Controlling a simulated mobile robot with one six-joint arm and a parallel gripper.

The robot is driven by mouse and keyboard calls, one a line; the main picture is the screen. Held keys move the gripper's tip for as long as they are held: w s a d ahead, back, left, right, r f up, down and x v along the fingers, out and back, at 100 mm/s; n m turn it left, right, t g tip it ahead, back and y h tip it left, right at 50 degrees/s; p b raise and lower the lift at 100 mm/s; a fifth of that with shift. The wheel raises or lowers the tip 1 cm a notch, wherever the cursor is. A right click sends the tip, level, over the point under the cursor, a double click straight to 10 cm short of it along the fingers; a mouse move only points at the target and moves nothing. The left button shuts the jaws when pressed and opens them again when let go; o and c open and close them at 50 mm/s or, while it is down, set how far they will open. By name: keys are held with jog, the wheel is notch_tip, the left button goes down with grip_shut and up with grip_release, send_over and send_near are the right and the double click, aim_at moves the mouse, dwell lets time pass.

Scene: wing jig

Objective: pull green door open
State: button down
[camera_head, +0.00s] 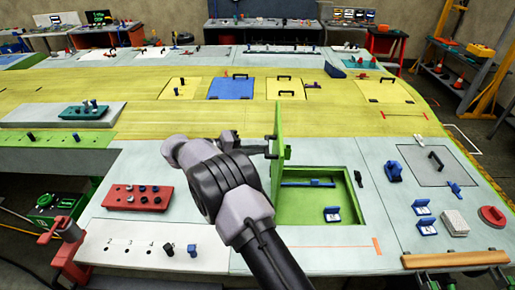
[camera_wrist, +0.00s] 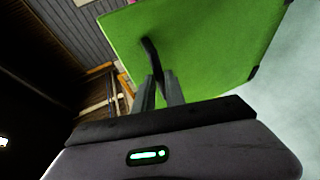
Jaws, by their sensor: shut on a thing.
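The green door (camera_head: 279,165) stands swung up, roughly upright, at the left side of a green-lined recess (camera_head: 300,222). It also fills the upper part of the wrist view (camera_wrist: 210,45). My gripper (camera_head: 268,149) is at the left face of the door. In the wrist view, my gripper (camera_wrist: 158,88) is shut on the door's dark handle (camera_wrist: 150,52), between its two fingers. The handle's far end meets the green face. My arm crosses the front of the door and hides part of the recess's left side.
A blue bar (camera_head: 308,184) and a small blue clamp (camera_head: 332,214) are in the recess. A red block with pegs (camera_head: 138,198) lies left of my arm. Several blue parts and a grey hatch (camera_head: 433,168) are on the right. A wooden strip (camera_head: 455,260) lies at the front edge.

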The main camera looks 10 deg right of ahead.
jog(key=shift+s+f, duration=0.3)
jog(key=shift+f, duration=0.35)
jog(key=c, duration=1.4)
grip_release()
jog(key=shift+w+d, duration=0.1)
jog(key=shift+c, duration=0.2)
jog(key=shift+r, duration=0.1)
jog(key=shift+w+r, duration=0.1)
jog(key=shift+w, duration=0.05)
